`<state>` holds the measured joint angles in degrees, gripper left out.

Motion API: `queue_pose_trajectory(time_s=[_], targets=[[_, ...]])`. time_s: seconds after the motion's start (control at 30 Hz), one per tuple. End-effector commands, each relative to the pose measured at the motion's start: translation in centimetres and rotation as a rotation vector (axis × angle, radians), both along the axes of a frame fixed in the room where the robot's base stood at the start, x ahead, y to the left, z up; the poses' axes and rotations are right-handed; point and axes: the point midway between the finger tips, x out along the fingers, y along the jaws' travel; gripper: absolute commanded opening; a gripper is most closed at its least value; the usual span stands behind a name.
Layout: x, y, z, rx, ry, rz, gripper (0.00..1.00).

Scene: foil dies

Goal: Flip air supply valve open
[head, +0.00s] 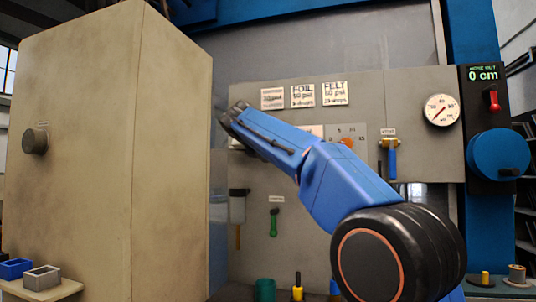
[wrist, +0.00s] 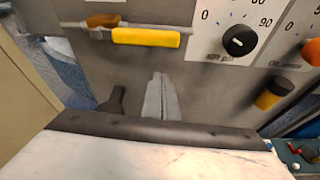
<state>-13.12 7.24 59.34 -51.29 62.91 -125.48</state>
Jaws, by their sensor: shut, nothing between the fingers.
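A valve with a brass body (wrist: 104,20) and a yellow lever handle (wrist: 146,37) is on the grey panel, at the top left of the wrist view. The handle lies roughly level. I cannot read a label naming it as the air supply valve, and my arm hides that area in the head view. My gripper (wrist: 160,95) is shut and empty, its fingertips below the yellow handle in the picture and apart from it. In the head view my gripper (head: 232,113) is near the panel's left side. Another valve with a blue handle (head: 392,163) hanging down is farther right.
A large beige cabinet (head: 80,140) stands close to the left of my gripper. A black knob (wrist: 239,40) and an orange knob (wrist: 311,51) are right of the yellow handle. A green handle (head: 273,222) hangs lower on the panel. A gauge (head: 441,110) is at the right.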

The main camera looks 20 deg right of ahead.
Motion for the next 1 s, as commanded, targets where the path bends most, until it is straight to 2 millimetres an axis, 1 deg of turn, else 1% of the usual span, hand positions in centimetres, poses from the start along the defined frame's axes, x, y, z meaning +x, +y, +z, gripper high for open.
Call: queue_pose_trajectory(time_s=[0.03,0.2,0.4,0.6,1.0], targets=[[-0.9,0.7,0.4,0.0,0.001,0.002,0.0],[-3.3,2.5,1.3,0.0,0.002,0.003,0.0],[-5.2,3.9,2.2,0.0,0.002,0.002,0.0],[-5.9,4.4,2.4,0.0,0.004,-0.001,0.0],[-6.0,4.4,2.4,0.0,0.004,-0.001,0.0]])
